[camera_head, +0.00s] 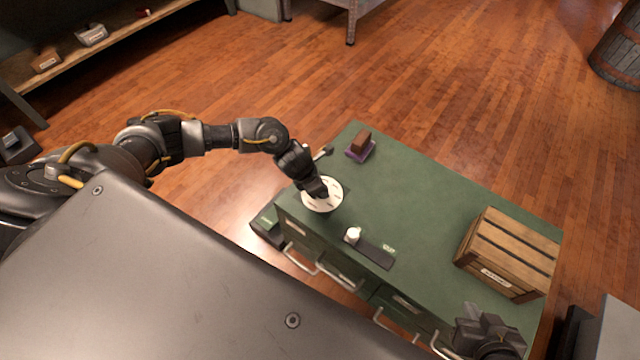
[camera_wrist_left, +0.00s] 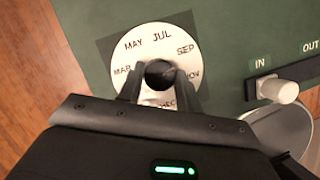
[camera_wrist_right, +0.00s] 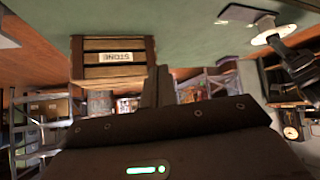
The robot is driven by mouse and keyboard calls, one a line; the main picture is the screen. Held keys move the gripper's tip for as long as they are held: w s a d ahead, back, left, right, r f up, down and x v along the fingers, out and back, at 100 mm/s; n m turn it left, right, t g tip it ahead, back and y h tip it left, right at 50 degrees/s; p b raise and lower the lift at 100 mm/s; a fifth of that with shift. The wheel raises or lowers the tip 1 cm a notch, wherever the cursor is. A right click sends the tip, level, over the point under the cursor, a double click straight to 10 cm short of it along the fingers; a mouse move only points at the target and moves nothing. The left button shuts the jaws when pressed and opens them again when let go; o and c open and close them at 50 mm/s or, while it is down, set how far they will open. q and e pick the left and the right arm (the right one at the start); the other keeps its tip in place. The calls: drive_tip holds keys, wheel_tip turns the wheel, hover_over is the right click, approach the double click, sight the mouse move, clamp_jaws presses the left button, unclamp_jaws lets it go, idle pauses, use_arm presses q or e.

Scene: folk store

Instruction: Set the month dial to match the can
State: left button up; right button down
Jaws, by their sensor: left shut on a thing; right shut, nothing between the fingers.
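The month dial (camera_head: 334,203) is a white disc near the left end of the green counter. In the left wrist view the dial (camera_wrist_left: 146,35) shows MAR, MAY, JUL, SEP and NOV around a black centre knob (camera_wrist_left: 160,73). My left gripper (camera_head: 320,191) is shut on this knob, one finger on each side. The fingers cover part of the lower dial, and I cannot make out a pointer. My right gripper (camera_head: 490,335) is shut and empty above the counter's front right corner; its closed fingers (camera_wrist_right: 157,87) show in the right wrist view. I cannot identify a can.
A white slider knob (camera_head: 352,234) sits at the IN end of a dark strip (camera_head: 375,253) marked IN and OUT. A wooden crate (camera_head: 510,247) labelled STONE stands at the right. A brown block on a purple base (camera_head: 360,150) is at the back. The counter's middle is clear.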

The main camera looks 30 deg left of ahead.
use_arm(q)
drive_tip(key=shift+n+y, duration=0.3)
drive_tip(key=shift+n, duration=0.4)
use_arm(e)
drive_tip(key=shift+s+d+f+m+g+h, duration=0.2)
drive_tip(key=shift+s+d+f+g, duration=0.15)
drive_tip(key=shift+s+d+g, duration=0.15)
drive_tip(key=shift+s+d+f+m+g+h, duration=0.1)
drive_tip(key=shift+s+d+f+g+h, duration=0.1)
drive_tip(key=shift+s+d+f+g, duration=0.3)
drive_tip(key=shift+s+r, duration=0.1)
drive_tip(key=shift+r, duration=0.05)
use_arm(q)
drive_tip(key=o, duration=1)
